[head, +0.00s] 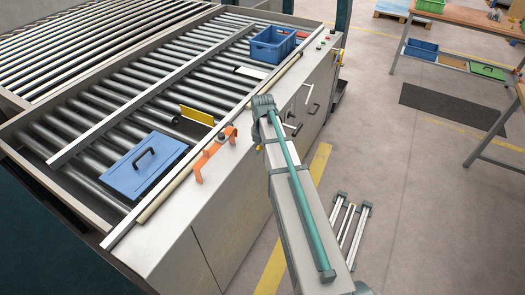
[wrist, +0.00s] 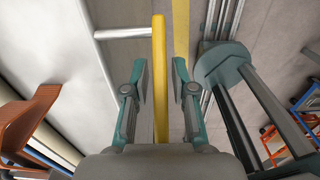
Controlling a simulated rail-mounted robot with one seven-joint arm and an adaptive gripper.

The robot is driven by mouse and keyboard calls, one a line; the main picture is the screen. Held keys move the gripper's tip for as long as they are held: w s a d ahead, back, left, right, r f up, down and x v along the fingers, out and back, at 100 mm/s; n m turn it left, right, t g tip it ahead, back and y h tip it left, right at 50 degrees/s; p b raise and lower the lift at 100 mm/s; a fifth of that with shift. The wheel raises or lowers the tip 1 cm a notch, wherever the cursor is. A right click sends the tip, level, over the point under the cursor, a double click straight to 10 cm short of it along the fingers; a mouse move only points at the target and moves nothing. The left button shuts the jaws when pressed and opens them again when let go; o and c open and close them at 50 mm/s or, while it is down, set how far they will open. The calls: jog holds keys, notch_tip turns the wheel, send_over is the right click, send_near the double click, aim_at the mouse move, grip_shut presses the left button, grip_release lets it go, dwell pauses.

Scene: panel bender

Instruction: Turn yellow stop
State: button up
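A long yellow bar with a rounded end (wrist: 159,45) runs up between the two fingers of my gripper (wrist: 163,82) in the wrist view. The fingers stand apart with a gap on both sides of it, so my gripper is open. In the head view a small yellow bit (head: 258,147) shows beside my arm's end at the machine's side; the rest is hidden. A yellow upright plate (head: 197,115) also stands on the roller bed. I cannot tell which yellow part is the stop. My fingers are not clear in the head view.
The machine's side has handles (head: 290,128) close to my arm. White rails (head: 350,222) lie on the floor.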

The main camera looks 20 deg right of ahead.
jog(key=shift+o, duration=0.3)
notch_tip(320, 180, up, 12)
dwell(0.6)
dwell(0.4)
